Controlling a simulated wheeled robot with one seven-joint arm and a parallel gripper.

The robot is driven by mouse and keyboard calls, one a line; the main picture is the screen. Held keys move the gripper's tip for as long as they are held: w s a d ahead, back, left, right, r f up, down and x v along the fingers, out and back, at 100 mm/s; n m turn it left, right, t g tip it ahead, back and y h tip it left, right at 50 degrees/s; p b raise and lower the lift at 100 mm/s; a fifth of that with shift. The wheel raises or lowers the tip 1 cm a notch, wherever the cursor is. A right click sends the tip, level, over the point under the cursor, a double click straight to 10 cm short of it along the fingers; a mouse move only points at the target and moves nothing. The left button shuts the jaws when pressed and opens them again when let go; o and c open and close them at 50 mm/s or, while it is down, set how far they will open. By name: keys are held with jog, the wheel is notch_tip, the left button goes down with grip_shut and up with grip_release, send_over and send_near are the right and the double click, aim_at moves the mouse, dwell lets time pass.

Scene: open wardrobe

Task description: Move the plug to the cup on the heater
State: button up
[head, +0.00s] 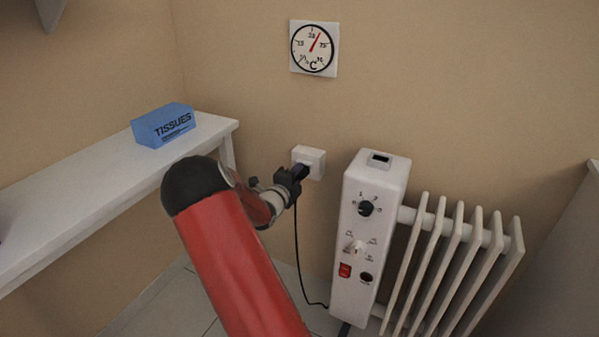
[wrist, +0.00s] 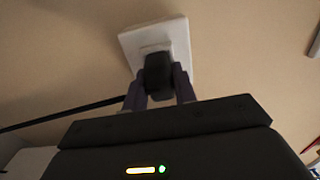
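The black plug (wrist: 158,75) sits at the white wall socket (head: 312,158), which also shows in the wrist view (wrist: 180,36). My gripper (head: 296,178) is at the socket, and in the wrist view its two fingers (wrist: 160,88) lie on either side of the plug, close against it. The plug's cord (head: 297,245) hangs down and runs along the floor to the heater. The white heater (head: 350,245) stands right of the socket. A dark rectangular recess (head: 380,158) is in its top; I cannot tell whether this is the cup.
A thermometer dial (head: 313,48) hangs on the wall above. White radiator fins (head: 455,265) extend right of the heater. The wall between socket and dial is clear.

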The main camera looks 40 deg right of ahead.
grip_shut()
jog(key=shift+o, duration=0.5)
grip_release()
grip_shut()
jog(key=shift+p+v, duration=0.8)
jog(key=shift+v, duration=0.35)
jog(key=shift+a, duration=0.2)
jog(key=shift+v, duration=1.85)
jog(key=shift+s, duration=0.1)
